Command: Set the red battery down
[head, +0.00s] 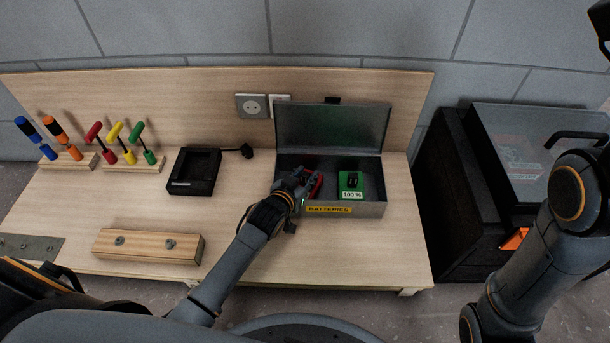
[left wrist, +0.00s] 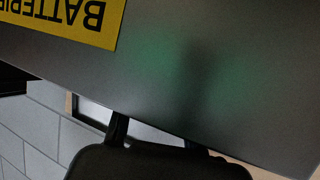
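The red battery (head: 317,186) is in the left part of the open grey metal box (head: 370,210) labelled BATTERIES, partly hidden by my left gripper (head: 303,181). The gripper reaches over the box's front left and its fingers appear closed around the battery. I cannot see whether the battery touches the box floor. A green battery (head: 351,184) marked 100 % stands in the right part of the box. In the left wrist view, the box wall (left wrist: 220,80) fills most of the picture, and the battery and fingertips cannot be made out.
A black charger (head: 194,172) lies left of the box. Screwdrivers and coloured-handle tools (head: 122,143) stand in wooden racks farther left. A wooden batten (head: 148,246) lies at the front. The box's raised lid (head: 331,128) stands behind it. Bare bench lies between charger and batten.

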